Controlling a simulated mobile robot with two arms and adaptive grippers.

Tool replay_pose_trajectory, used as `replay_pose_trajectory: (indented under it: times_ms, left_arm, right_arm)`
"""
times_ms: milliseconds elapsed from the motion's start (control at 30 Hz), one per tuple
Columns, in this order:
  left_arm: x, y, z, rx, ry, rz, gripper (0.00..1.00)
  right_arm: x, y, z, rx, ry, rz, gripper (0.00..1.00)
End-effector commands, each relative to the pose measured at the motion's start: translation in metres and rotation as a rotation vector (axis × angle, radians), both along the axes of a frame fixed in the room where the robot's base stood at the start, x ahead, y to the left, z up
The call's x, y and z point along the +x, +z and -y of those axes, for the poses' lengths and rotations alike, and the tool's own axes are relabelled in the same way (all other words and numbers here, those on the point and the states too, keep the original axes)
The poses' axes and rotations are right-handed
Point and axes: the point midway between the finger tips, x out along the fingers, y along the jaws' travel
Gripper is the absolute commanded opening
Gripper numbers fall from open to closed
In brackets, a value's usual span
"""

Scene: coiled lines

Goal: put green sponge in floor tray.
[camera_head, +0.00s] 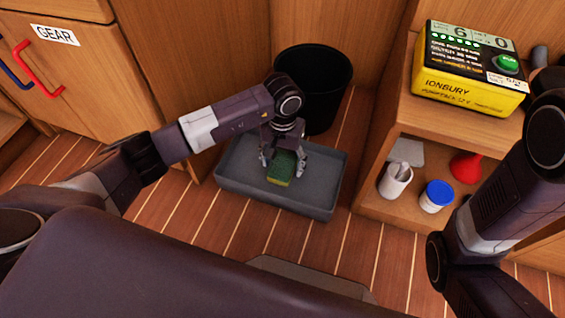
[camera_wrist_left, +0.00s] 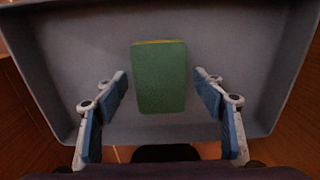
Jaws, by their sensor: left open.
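The green sponge (camera_head: 280,170), with a thin yellow layer along one edge, is inside the grey floor tray (camera_head: 326,203). In the left wrist view the sponge (camera_wrist_left: 158,85) lies over the bare floor of the tray (camera_wrist_left: 60,45). My left gripper (camera_head: 283,162) reaches down into the tray over the sponge. Its blue-padded fingers (camera_wrist_left: 161,80) are open on either side of the sponge, with a visible gap on both sides. Whether the sponge lies fully flat on the tray floor is hard to tell. My right arm shows at the right, but its gripper is out of view.
A black bin (camera_head: 325,75) stands just behind the tray. A wooden cabinet (camera_head: 90,80) is on the left. A shelf unit (camera_head: 385,200) on the right holds a yellow box (camera_head: 465,85), a white cup (camera_head: 395,181), a blue-lidded jar (camera_head: 437,196) and a red funnel-like item (camera_head: 466,168).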

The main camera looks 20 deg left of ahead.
Motion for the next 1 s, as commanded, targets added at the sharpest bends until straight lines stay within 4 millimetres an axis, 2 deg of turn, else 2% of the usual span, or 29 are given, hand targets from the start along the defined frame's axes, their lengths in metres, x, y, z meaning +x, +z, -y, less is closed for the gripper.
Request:
replay_pose_trajectory:
  times_ms: [33,500,700,1000]
  left_arm:
    - [0.001,0.013,-0.001,0.001,0.0,0.003,0.63]
    - [0.001,0.094,-0.001,0.001,0.0,0.003,0.63]
    - [0.001,0.112,0.0,0.0,0.001,0.001,0.63]
    - [0.001,0.114,0.0,0.001,0.001,0.001,0.63]
  right_arm:
    - [0.0,0.011,0.0,0.0,0.0,0.0,0.0]
    - [0.0,0.07,0.0,0.0,-0.001,0.0,0.0]
    - [0.0,0.081,0.0,0.0,-0.001,0.0,0.0]
    - [0.0,0.082,0.0,0.0,0.0,0.0,0.0]
